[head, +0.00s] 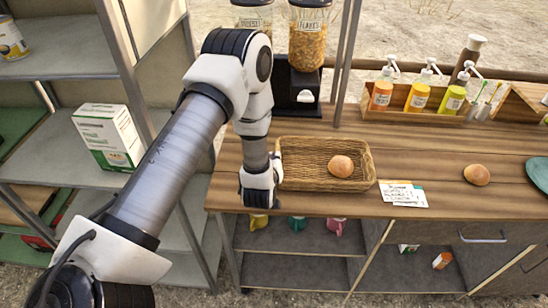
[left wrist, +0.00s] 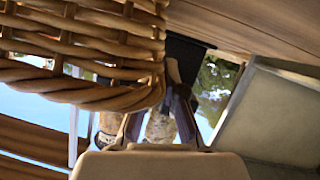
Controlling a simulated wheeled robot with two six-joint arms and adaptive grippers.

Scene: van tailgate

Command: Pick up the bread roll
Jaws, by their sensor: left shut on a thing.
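One bread roll (head: 340,166), round and golden brown, lies in the wicker basket (head: 300,178) on the wooden counter. A second bread roll (head: 477,175) lies on the bare counter to the right. My left gripper (head: 276,163) is at the basket's left end, apart from both rolls. It is shut on the basket's left edge, as far as I can tell; its fingertips are small in the head view. In the left wrist view the basket's woven rim (left wrist: 85,90) is close, right by the fingers (left wrist: 160,110). No roll shows there. My right gripper is not in view.
Cards (head: 402,194) lie between the basket and the right-hand roll. A green plate (head: 538,172) is at the right edge. A rack of sauce bottles (head: 415,100) and a flakes dispenser (head: 307,35) stand behind. Metal shelves (head: 65,65) are on the left.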

